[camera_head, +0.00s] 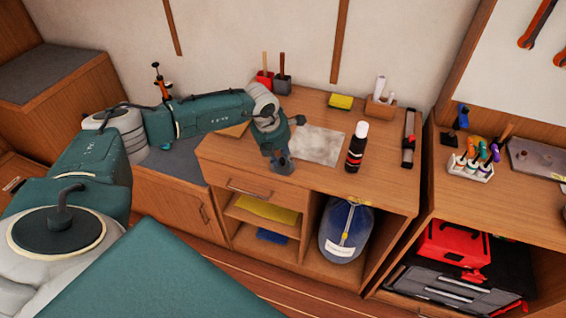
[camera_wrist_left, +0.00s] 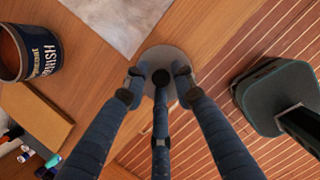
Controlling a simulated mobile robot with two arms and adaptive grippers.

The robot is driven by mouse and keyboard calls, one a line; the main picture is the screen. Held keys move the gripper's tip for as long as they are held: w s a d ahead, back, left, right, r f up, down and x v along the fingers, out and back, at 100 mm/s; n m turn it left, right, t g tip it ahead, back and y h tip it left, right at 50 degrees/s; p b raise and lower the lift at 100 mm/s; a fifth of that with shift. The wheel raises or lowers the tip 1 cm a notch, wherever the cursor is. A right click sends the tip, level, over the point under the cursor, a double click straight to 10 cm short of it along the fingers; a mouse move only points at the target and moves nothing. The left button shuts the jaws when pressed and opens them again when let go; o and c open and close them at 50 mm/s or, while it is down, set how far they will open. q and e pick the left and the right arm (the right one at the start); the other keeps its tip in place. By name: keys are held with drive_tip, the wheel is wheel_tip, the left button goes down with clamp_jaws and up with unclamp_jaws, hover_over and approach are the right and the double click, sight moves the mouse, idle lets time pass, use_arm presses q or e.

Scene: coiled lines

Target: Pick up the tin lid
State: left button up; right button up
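The tin lid looks like a flat grey disc in the left wrist view (camera_wrist_left: 165,57), at the fingertips of my left gripper (camera_wrist_left: 159,76). The gripper's blue-grey fingers reach the lid's near side and cover part of its rim. I cannot tell whether they are closed on it or only around it. In the head view my left gripper (camera_head: 281,160) points down at the front edge of the wooden counter (camera_head: 330,185). The lid can hardly be told from the fingers there. My right gripper is not in view.
A pale sheet (camera_head: 317,144) lies behind the gripper. A dark bottle with a white cap (camera_head: 356,147) stands to its right. An open varnish tin (camera_wrist_left: 32,52) and a tan block (camera_wrist_left: 36,117) show in the wrist view. A yellow sponge (camera_head: 340,101) lies at the back.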

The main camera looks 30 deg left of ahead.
use_arm(q)
drive_tip(key=c, duration=0.6)
